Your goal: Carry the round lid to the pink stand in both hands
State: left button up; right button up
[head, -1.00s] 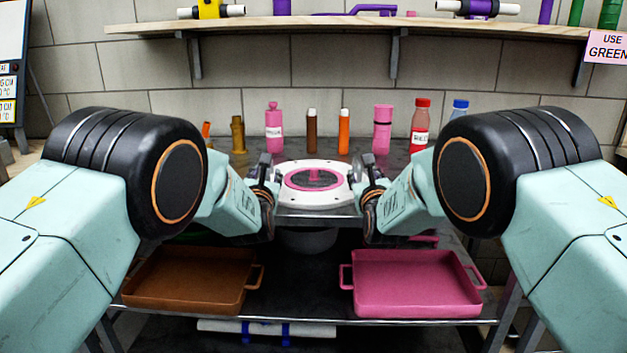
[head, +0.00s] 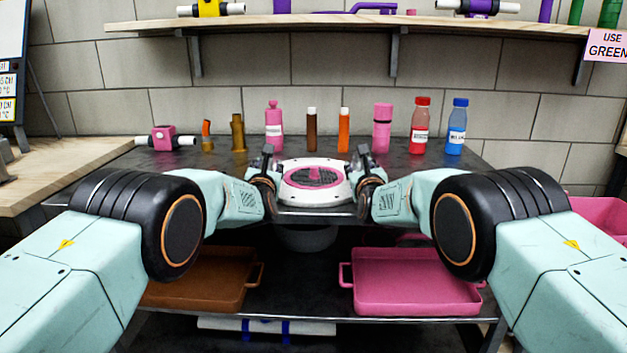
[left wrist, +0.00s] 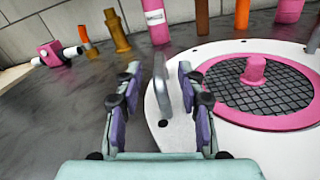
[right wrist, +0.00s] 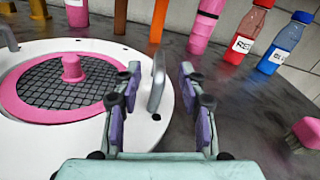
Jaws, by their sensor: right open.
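The round lid (head: 340,193) is a white disc on the back table, with a pink ring, dark mesh and a pink knob on top. It has a grey metal handle on its left side (left wrist: 161,84) and one on its right side (right wrist: 157,82). My left gripper (left wrist: 160,78) is open, with its fingers on either side of the left handle. My right gripper (right wrist: 160,78) is open, its fingers on either side of the right handle. Neither gripper is closed on a handle. I cannot make out a pink stand for certain.
Several bottles and tubes stand behind the lid, including a red bottle (head: 421,128) and a blue bottle (head: 457,130). A pink fitting (head: 163,138) lies at back left. A brown tray (head: 200,290) and a pink tray (head: 415,290) sit on the lower shelf.

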pick_arm(q)
jog(key=shift+w+a, duration=0.1)
jog(key=shift+w, duration=0.3)
pick_arm(e)
jog(key=shift+w, duration=0.4)
pick_arm(q)
jog(key=shift+w+f, duration=0.15)
jog(key=shift+w, duration=0.35)
pick_arm(e)
jog(key=shift+w+a+f, duration=0.1)
jog(key=shift+w, duration=0.4)
pick_arm(q)
jog(key=shift+w, duration=0.25)
pick_arm(e)
jog(key=shift+w, duration=0.25)
pick_arm(q)
jog(key=shift+w, duration=0.2)
pick_arm(e)
jog(key=shift+w, duration=0.2)
pick_arm(q)
jog(key=shift+s, duration=0.1)
grip_shut()
pick_arm(e)
grip_shut()
pick_arm(q)
jog(key=shift+r, duration=0.3)
pick_arm(e)
jog(key=shift+r, duration=0.25)
